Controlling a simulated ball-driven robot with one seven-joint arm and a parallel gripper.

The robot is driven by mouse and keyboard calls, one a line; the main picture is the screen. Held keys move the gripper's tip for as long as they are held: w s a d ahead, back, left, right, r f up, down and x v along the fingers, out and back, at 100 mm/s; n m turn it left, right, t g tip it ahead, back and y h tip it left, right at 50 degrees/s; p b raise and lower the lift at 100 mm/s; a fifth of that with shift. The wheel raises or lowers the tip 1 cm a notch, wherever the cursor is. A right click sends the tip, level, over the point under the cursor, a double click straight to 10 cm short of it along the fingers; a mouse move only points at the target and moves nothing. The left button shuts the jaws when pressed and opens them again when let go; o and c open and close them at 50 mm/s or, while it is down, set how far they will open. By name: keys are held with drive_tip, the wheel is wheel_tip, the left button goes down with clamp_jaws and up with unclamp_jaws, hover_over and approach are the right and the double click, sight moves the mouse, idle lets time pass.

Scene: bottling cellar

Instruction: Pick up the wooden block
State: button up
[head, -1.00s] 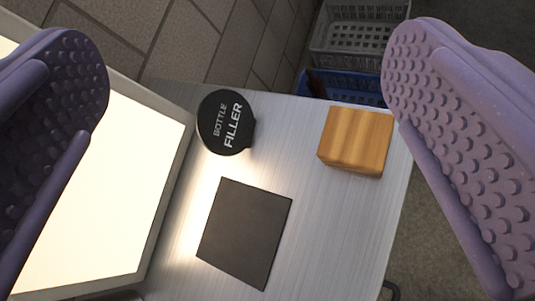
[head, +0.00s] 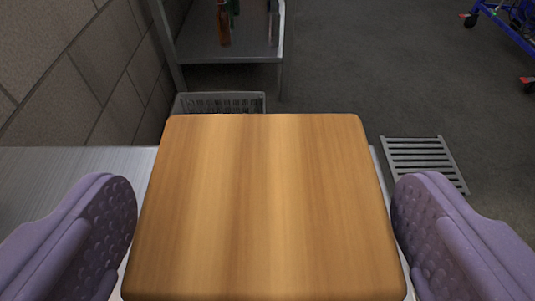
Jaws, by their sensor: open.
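The wooden block (head: 265,205) is light brown with straight grain and fills the middle of the head view, very close to the camera. My gripper (head: 265,235) has purple, studded finger pads, one on each side of the block. The jaws are open. A narrow gap shows between the left pad and the block; the right pad's upper end lies very close to the block's right side, and I cannot tell whether it touches. The block's underside is hidden.
The metal table top (head: 60,180) shows left of the block. Beyond are a grey crate (head: 220,102), a metal shelf (head: 235,48) with bottles, a floor grate (head: 425,163) and a blue cart (head: 512,22) at the upper right. Open floor lies between shelf and cart.

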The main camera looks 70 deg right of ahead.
drive_tip(key=shift+w+d+f, duration=0.1)
drive_tip(key=shift+d, duration=0.1)
drive_tip(key=shift+c, duration=0.7)
drive_tip(key=c, duration=0.8)
drive_tip(key=shift+o, duration=0.2)
drive_tip(key=shift+r, duration=0.2)
